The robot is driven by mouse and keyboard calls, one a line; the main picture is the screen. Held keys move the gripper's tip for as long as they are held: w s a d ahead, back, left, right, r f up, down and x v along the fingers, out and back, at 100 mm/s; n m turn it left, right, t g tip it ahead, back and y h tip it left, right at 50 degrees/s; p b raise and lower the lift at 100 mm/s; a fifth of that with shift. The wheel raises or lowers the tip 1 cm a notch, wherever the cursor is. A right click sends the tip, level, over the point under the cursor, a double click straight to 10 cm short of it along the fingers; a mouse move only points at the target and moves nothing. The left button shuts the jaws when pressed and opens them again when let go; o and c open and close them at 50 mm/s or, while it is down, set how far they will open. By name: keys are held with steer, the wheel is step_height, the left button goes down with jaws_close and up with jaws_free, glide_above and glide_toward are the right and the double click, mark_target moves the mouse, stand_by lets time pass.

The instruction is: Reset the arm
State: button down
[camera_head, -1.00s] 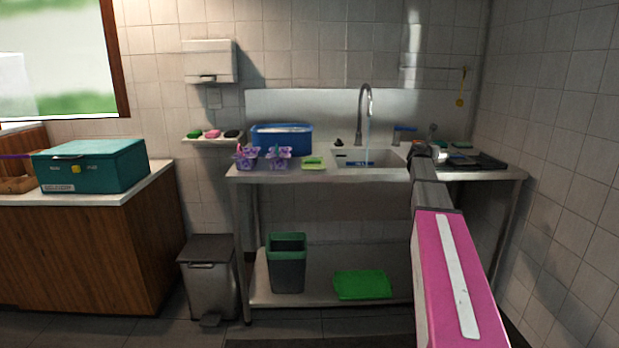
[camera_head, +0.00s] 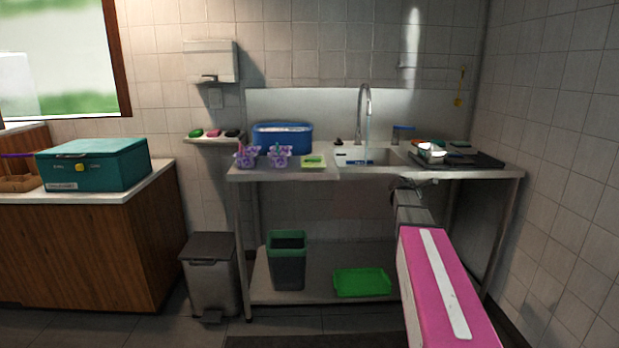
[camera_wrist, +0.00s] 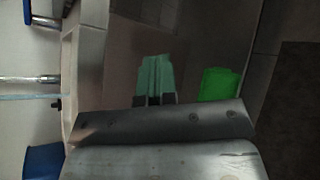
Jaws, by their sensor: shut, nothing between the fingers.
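My arm reaches forward from the lower right in the head view. My gripper (camera_head: 408,184) is at its far end, in front of the sink counter's front edge, small and hard to make out there. In the wrist view my gripper (camera_wrist: 154,62) shows as two pale green fingers close together, shut with nothing between them. It is apart from the things on the counter.
The steel counter (camera_head: 280,174) carries a blue tub (camera_head: 282,138), purple-patterned cups, and a sink (camera_head: 370,157) under a running tap (camera_head: 366,95). A dark tray (camera_head: 478,162) is at right. Below are a bin (camera_head: 288,268) and green tray (camera_head: 362,282). Floor space is left of my arm.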

steer(key=s+a+f+m+g+y, duration=0.3)
steer(key=s+a+f+m, duration=0.3)
steer(key=s, duration=0.5)
steer(key=s+a+f+m+g+y, duration=0.3)
steer(key=s+a+f+m, duration=0.3)
steer(key=s+a+f, duration=0.4)
steer(key=s+a+f+m+g+y, duration=0.3)
steer(key=s+a+f+m, duration=0.3)
steer(key=s, duration=0.6)
step_height(320, 180, down, 4)
steer(key=shift+s+a+r+g, duration=0.2)
steer(key=shift+s+a+g, duration=0.1)
steer(key=shift+a, duration=0.95)
